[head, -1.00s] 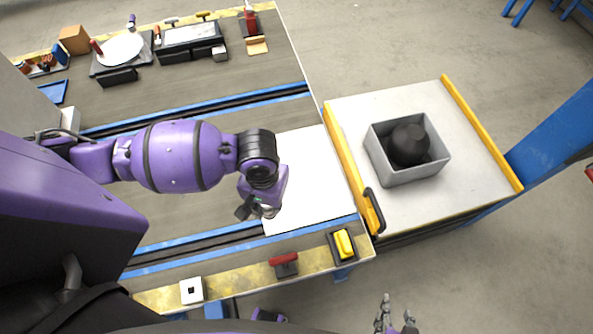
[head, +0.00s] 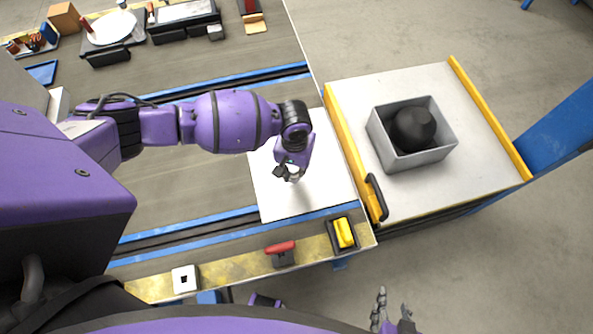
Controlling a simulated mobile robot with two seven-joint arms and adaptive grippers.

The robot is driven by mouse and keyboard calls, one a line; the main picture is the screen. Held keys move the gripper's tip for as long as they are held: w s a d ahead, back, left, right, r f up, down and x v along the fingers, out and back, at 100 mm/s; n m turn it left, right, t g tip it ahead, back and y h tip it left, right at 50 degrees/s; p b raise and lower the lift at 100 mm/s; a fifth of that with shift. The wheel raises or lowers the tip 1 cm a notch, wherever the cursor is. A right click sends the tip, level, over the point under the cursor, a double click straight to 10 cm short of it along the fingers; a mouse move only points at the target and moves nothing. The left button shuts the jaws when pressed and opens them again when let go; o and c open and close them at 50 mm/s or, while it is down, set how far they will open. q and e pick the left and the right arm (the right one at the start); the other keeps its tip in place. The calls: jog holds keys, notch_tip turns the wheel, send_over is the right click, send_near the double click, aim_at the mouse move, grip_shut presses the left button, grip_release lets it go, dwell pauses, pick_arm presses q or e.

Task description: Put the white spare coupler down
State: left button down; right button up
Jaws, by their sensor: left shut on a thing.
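My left gripper (head: 286,173) is shut on the white spare coupler (head: 294,175). Only a small pale part of the coupler shows at the fingertips; the wrist and fingers hide the rest. The gripper is over the middle of a white mat (head: 275,205) at the right end of the bench. I cannot tell whether the coupler touches the mat. My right gripper (head: 393,306) is low at the bottom edge, off the bench, with its fingers apart and empty.
A grey bin (head: 430,161) with a black ball (head: 412,128) stands on the cart (head: 385,207) to the right. Along the bench's front edge are a yellow switch (head: 344,232), a red-handled piece (head: 281,247) and a white square block (head: 184,285). The mat around the gripper looks clear.

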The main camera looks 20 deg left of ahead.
pick_arm(q)
jog(key=shift+w+f+b, duration=0.15)
jog(key=shift+f, duration=0.7)
jog(key=shift+w+f+b, duration=0.1)
jog(key=shift+f+b, duration=0.05)
jog(key=shift+f, duration=0.7)
jog(key=shift+f, duration=0.1)
jog(key=c, duration=1.6)
grip_release()
jog(key=shift+f, duration=0.1)
